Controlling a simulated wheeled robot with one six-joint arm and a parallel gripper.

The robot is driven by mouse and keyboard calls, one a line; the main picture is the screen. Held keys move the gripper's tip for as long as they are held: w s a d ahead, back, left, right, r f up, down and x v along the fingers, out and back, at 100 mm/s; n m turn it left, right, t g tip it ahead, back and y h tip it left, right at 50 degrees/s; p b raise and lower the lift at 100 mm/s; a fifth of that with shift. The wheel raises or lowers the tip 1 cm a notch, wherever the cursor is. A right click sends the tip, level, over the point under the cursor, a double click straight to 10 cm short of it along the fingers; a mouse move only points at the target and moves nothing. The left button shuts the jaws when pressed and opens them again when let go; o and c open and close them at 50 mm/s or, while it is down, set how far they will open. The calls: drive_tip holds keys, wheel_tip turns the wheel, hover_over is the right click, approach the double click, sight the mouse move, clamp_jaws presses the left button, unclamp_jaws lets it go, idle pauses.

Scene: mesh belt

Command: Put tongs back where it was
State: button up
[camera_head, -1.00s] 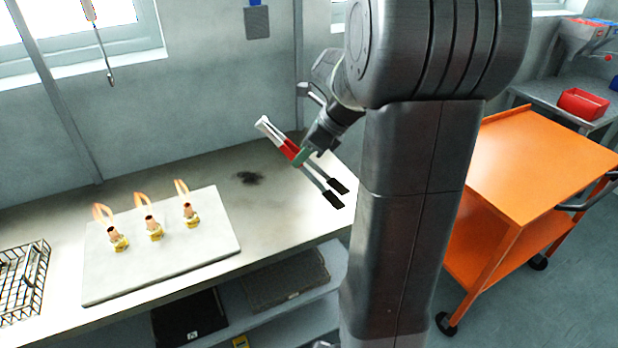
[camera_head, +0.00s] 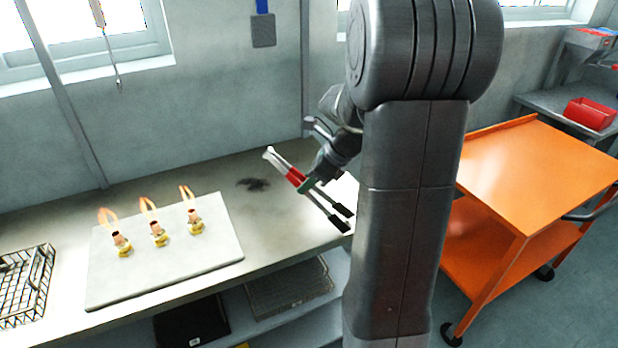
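The tongs (camera_head: 323,203) have pale metal jaws at the upper left, a red section near the middle and two black-tipped handles at the lower right. My gripper (camera_head: 305,185) is shut on the tongs around their middle, beside the red section. It holds them tilted, apparently above the right end of the grey workbench (camera_head: 265,217). Part of the gripper and arm is hidden behind my own dark arm link.
A pale board (camera_head: 165,278) with several flaming copper fittings (camera_head: 158,236) lies on the bench. A wire basket (camera_head: 25,287) stands at the far left. A dark smudge (camera_head: 254,184) marks bare bench. An orange cart (camera_head: 540,175) stands at right.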

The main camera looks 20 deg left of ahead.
drive_tip(key=shift+f, duration=0.15)
drive_tip(key=o, duration=0.5)
drive_tip(key=shift+o, duration=0.2)
drive_tip(key=v, duration=1.3)
drive_tip(key=shift+a+r, duration=0.25)
drive_tip(key=shift+a, duration=0.05)
